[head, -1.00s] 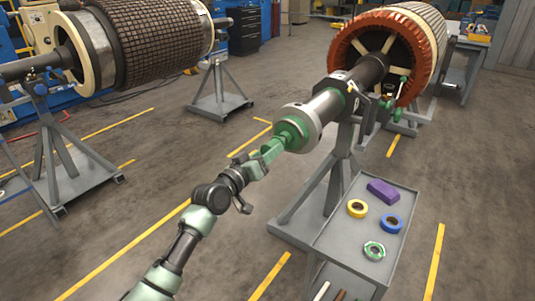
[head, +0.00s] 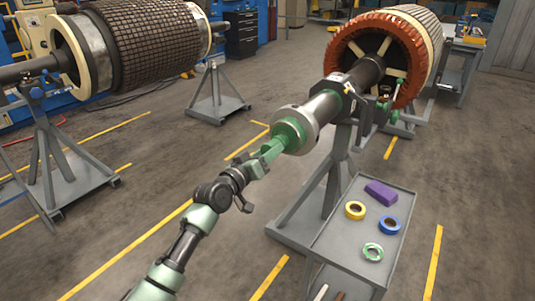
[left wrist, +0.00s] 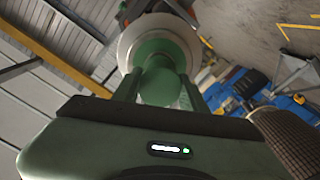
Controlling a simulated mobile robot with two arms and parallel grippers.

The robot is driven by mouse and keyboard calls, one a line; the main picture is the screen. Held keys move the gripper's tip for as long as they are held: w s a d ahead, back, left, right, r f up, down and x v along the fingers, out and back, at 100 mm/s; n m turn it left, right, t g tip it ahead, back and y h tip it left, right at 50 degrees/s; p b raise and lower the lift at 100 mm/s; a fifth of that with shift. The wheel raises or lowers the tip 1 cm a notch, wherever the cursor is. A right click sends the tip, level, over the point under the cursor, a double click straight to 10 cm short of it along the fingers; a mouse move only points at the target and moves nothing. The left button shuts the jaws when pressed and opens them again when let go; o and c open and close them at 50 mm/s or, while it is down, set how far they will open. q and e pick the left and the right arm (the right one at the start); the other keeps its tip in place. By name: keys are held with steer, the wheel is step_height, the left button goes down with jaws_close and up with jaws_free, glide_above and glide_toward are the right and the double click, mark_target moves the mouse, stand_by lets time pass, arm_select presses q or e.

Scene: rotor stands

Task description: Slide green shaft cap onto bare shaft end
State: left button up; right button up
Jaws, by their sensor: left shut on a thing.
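The green shaft cap (head: 290,134) is at the near end of the right-hand rotor's shaft (head: 323,106), lined up with it and against the silver collar (head: 301,117). My left gripper (head: 273,149) is shut on the narrow outer part of the cap. In the left wrist view, the cap (left wrist: 160,80) sits between my two fingers (left wrist: 160,92), with the silver collar (left wrist: 130,42) behind it. The cap hides the shaft's end face, so I cannot tell how far it is on. My right gripper is not in view.
The right-hand rotor (head: 403,42) with its orange end rests on a grey stand (head: 337,165). A grey cart (head: 345,243) below holds tape rolls and a purple block (head: 381,192). Another rotor (head: 140,40) stands at left. The floor between is clear.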

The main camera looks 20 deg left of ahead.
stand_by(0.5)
arm_select(q)
steer(key=o, duration=1.7)
steer(key=shift+p+v, duration=1.85)
steer(key=shift+v, duration=2.65)
